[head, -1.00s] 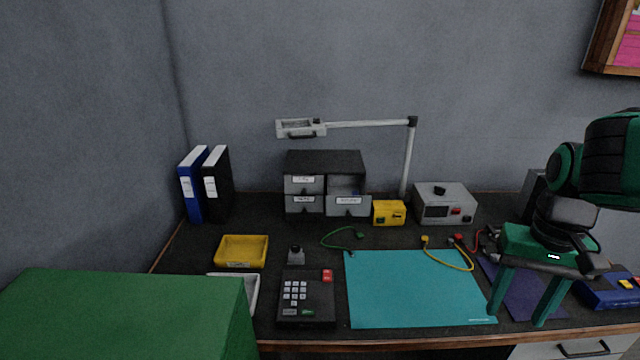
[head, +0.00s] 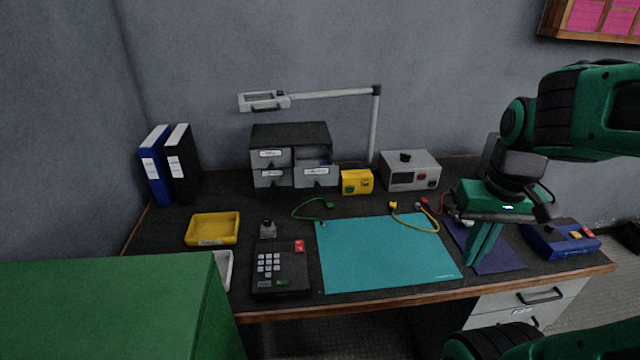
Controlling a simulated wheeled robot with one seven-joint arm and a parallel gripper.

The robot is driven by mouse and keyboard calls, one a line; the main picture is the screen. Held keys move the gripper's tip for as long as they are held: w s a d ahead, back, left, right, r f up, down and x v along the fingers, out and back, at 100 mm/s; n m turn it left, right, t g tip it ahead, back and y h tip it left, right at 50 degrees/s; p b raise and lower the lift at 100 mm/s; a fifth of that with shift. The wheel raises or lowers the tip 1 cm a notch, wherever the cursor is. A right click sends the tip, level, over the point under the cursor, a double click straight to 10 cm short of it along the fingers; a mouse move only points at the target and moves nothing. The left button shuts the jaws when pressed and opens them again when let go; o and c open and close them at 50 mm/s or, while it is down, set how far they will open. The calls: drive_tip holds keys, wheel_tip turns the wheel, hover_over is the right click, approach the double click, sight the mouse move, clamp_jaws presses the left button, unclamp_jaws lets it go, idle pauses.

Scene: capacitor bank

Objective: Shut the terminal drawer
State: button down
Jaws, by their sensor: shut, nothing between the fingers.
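A dark drawer cabinet (head: 291,136) with grey labelled drawer fronts stands at the back of the desk. Its lower right drawer (head: 317,177) sticks out toward the front, pulled open; its label is too small to read. The other drawers in view look closed, and an open gap shows above the pulled-out one. My gripper (head: 477,262) is green, points down and is shut and empty. It is over the purple mat at the right of the desk, well to the right of and in front of the cabinet.
A yellow box (head: 357,182) stands just right of the open drawer, and a grey instrument (head: 410,171) beyond it. A green cable (head: 313,209) lies in front. A lamp arm (head: 330,94) spans above the cabinet.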

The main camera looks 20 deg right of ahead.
drive_tip(key=w+a+n+t+y, duration=0.15)
drive_tip(key=w+a+n, duration=0.4)
drive_tip(key=w, duration=0.55)
drive_tip(key=w+a+f+n+t+y, duration=0.1)
drive_tip(key=w+a+n+t, duration=0.25)
drive_tip(key=w+n, duration=0.5)
drive_tip(key=w+a+n+t+y, duration=0.1)
drive_tip(key=w+a+n, duration=0.4)
drive_tip(key=w, duration=0.7)
drive_tip(key=w+a+f, duration=0.1)
drive_tip(key=w+f, duration=0.7)
drive_tip(key=w, duration=0.1)
drive_tip(key=shift+a, duration=0.35)
